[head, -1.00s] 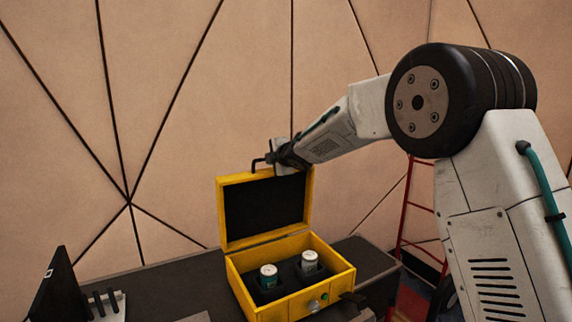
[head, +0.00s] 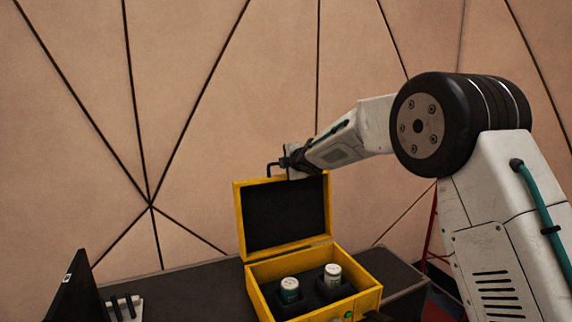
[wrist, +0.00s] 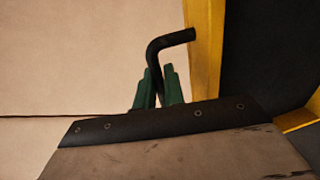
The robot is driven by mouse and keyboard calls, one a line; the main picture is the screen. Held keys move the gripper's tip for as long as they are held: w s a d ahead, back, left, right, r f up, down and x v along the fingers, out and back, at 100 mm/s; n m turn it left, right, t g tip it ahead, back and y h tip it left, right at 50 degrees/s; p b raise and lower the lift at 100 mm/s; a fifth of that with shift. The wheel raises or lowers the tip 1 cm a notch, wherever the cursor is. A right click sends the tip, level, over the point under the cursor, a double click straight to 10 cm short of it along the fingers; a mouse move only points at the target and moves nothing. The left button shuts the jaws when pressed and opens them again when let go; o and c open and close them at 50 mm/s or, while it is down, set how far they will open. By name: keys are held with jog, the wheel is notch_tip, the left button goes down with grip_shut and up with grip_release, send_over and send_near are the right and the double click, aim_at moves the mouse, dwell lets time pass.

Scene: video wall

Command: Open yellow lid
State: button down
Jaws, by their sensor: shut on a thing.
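The yellow lid (head: 239,222) stands raised, about upright, at the back of the yellow box (head: 262,299) in the head view. Its inside is black. In the wrist view the lid's yellow edge (wrist: 204,50) runs down the right side. My gripper (head: 287,163) is at the lid's top edge. Its green fingers (wrist: 158,88) are shut on the handle, one on each side of it.
The box rests on a dark table (head: 190,285). A dark screen (head: 75,290) stands at the left. A panelled wall (head: 210,120) rises behind.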

jog(key=c, duration=1.6)
grip_release()
jog(key=shift+s+a, duration=0.15)
jog(key=shift+a, duration=0.3)
jog(key=shift+d, duration=0.35)
jog(key=v, duration=0.7)
jog(key=shift+s+d+r, duration=0.1)
jog(key=shift+s+d, duration=0.05)
jog(key=shift+s, duration=0.15)
